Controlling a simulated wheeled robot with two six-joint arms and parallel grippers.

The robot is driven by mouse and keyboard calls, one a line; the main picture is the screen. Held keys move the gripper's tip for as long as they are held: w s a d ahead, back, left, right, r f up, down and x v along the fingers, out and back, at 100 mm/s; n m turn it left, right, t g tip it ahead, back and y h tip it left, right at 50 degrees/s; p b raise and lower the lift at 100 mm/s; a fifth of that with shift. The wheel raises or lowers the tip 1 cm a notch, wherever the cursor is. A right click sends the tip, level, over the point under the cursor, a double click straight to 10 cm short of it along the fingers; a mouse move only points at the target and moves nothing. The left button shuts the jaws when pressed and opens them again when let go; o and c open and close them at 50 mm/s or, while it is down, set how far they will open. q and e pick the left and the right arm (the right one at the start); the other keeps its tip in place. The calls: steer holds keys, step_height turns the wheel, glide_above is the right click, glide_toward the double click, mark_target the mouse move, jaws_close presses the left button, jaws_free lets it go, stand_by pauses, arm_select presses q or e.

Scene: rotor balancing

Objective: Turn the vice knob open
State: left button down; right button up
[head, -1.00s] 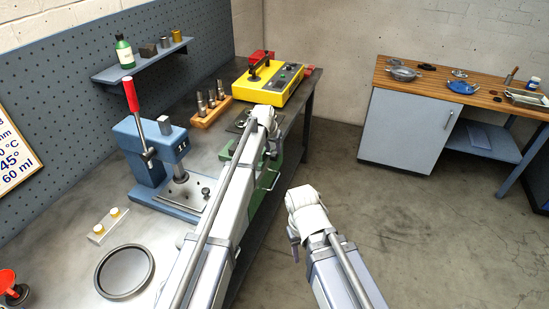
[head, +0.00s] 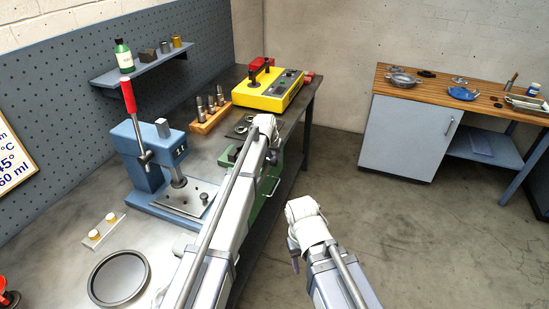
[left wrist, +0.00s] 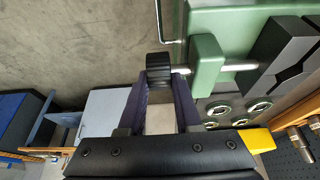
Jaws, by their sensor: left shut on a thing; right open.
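The green vice (head: 228,158) sits at the bench's right edge, mostly hidden behind my left arm in the head view. In the left wrist view its green body (left wrist: 210,58), dark jaws (left wrist: 288,60) and bright metal rod (left wrist: 240,67) show. The black ribbed knob (left wrist: 158,66) is at the outer end, between the fingertips of my left gripper (left wrist: 158,80). That gripper is shut on the knob. The knob is hidden in the head view. My right gripper (head: 294,248) hangs over the floor, away from the vice, its fingers barely visible.
A blue press (head: 150,160) with a red-handled lever stands left of my left arm. A wooden block with metal pieces (head: 210,122) and a yellow box (head: 268,90) are farther back. Several washers (left wrist: 222,108) lie beside the vice. Floor right of the bench is clear.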

arm_select(q)
steer(key=shift+s, duration=0.1)
steer(key=shift+s+a+f+t+b, duration=0.1)
steer(key=shift+s+f+t+b, duration=0.2)
steer(key=shift+t+b, duration=0.6)
steer(key=t+b, duration=0.1)
steer(key=b, duration=0.1)
steer(key=t+h+b, duration=0.1)
steer(key=t+b, duration=0.1)
steer(key=shift+s+a+f+h+b, duration=0.1)
steer(key=shift+s+f+h+b, duration=0.05)
steer(key=shift+s+h+b, duration=0.15)
steer(key=shift+t+h+b, duration=0.3)
steer(key=shift+t+b, duration=0.6)
steer(key=shift+b, duration=0.4)
steer(key=shift+r, duration=0.2)
steer(key=shift+w, duration=0.1)
steer(key=c, duration=0.9)
jaws_free()
steer(key=shift+r, duration=0.1)
